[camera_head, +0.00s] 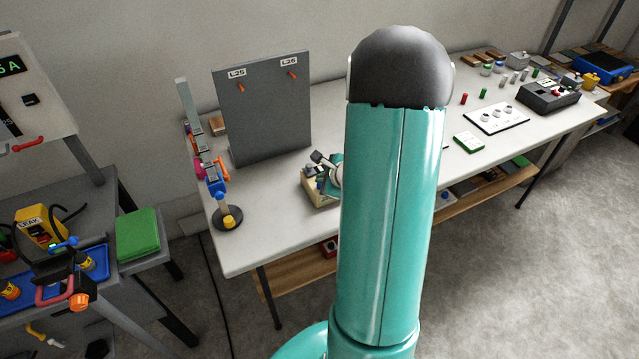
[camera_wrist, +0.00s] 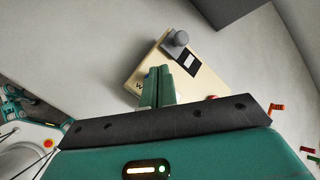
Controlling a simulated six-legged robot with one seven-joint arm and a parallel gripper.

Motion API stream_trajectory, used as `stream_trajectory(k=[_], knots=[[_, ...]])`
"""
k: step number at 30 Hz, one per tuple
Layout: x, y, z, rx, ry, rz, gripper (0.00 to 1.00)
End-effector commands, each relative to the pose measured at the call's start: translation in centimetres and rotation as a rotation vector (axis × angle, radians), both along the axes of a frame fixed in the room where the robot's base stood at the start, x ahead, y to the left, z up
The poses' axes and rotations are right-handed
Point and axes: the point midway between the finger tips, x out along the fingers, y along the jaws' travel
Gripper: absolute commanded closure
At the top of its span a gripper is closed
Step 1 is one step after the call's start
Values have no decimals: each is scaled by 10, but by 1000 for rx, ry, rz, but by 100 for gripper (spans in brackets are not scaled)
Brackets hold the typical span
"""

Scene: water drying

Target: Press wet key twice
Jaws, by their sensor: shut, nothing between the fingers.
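A cream control box (camera_wrist: 208,88) lies on the white table in the wrist view. It has a grey knob (camera_wrist: 175,42), a black-and-white rocker or slot (camera_wrist: 190,66) and a red part (camera_wrist: 211,97) at its edge. Dark lettering starting with "W" shows near its left edge; the rest is hidden by my fingers. My gripper (camera_wrist: 157,74) is shut and empty, its green fingertips over the box's left part. The wet key is mostly or wholly hidden there, and I cannot tell whether the fingertips touch it. In the head view, the box (camera_head: 318,198) is partly hidden by my arm.
A grey upright panel (camera_head: 265,105) with two orange hooks stands behind the box. A stand with coloured clamps (camera_head: 217,185) is at the table's left end. Bare tabletop (camera_head: 265,230) lies in front.

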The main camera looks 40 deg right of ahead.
Motion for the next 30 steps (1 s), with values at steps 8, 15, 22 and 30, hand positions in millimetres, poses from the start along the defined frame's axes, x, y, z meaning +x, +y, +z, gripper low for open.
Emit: stream_trajectory(k=[8,15,22,30], knots=[[0,0,-3,1,0,-1,100],[0,0,-5,0,0,0,100],[0,0,-6,0,0,0,100],[0,0,3,-1,-1,1,100]])
